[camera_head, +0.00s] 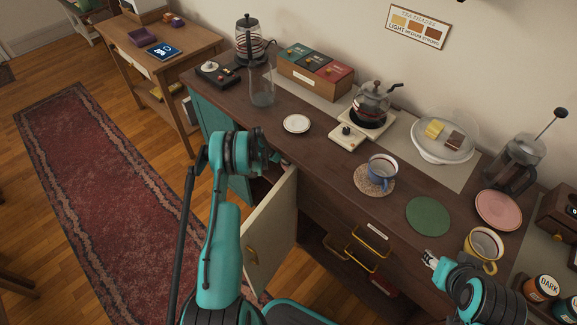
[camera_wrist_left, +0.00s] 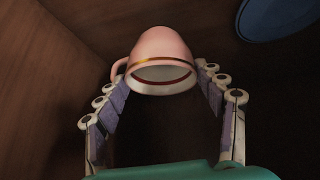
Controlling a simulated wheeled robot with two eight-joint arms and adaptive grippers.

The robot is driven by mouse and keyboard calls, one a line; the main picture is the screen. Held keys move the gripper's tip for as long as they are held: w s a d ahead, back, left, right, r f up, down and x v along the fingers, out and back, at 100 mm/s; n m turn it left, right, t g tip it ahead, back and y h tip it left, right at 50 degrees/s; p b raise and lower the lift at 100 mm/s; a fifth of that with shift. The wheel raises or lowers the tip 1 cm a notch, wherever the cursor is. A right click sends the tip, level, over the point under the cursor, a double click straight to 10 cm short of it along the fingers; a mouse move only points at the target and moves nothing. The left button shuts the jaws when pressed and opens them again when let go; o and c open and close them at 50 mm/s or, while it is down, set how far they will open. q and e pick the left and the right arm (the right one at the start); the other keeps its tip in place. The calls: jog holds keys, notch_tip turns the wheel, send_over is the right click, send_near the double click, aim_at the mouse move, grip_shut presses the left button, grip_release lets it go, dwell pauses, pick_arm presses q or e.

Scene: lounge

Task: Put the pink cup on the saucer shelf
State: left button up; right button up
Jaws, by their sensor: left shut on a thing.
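The pink cup (camera_wrist_left: 163,58) is in the left wrist view, between the fingers of my left gripper (camera_wrist_left: 163,78). Its white inside, with a dark red band, faces the camera, and its handle is at the left. Brown wooden surfaces surround it. In the head view my left gripper (camera_head: 280,161) reaches into the cabinet beside the open pale door (camera_head: 271,225); the cup is hidden there. A blue round dish (camera_wrist_left: 284,17) is at the upper right of the wrist view. I cannot tell which surface is the saucer shelf. My right gripper (camera_head: 434,260) is beside the yellow cup (camera_head: 484,248).
The counter (camera_head: 330,160) bears a white saucer (camera_head: 296,124), a blue cup (camera_head: 382,169) on a woven coaster, a green mat (camera_head: 428,215), a pink plate (camera_head: 498,210) and a glass pot (camera_head: 371,104). The open door stands close to my left arm.

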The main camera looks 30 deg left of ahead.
pick_arm(q)
jog(key=f+b, duration=0.1)
jog(key=f, duration=0.1)
jog(key=f+b, duration=0.1)
jog(key=shift+w+d+f, duration=0.2)
jog(key=shift+w+f, duration=0.2)
jog(key=shift+r, duration=0.15)
jog(key=o, duration=1.3)
jog(key=shift+c, duration=0.2)
jog(key=shift+s+r, duration=0.15)
jog(key=shift+r, duration=0.1)
jog(key=p+v, duration=0.2)
jog(key=v, duration=0.3)
jog(key=shift+a+r+p, duration=0.15)
jog(key=shift+r+p, duration=0.05)
jog(key=shift+p, duration=0.15)
jog(key=s+a+p, duration=0.2)
jog(key=s+a, duration=0.3)
jog(key=s, duration=0.5)
jog(key=shift+a+f, duration=0.2)
jog(key=shift+f, duration=0.25)
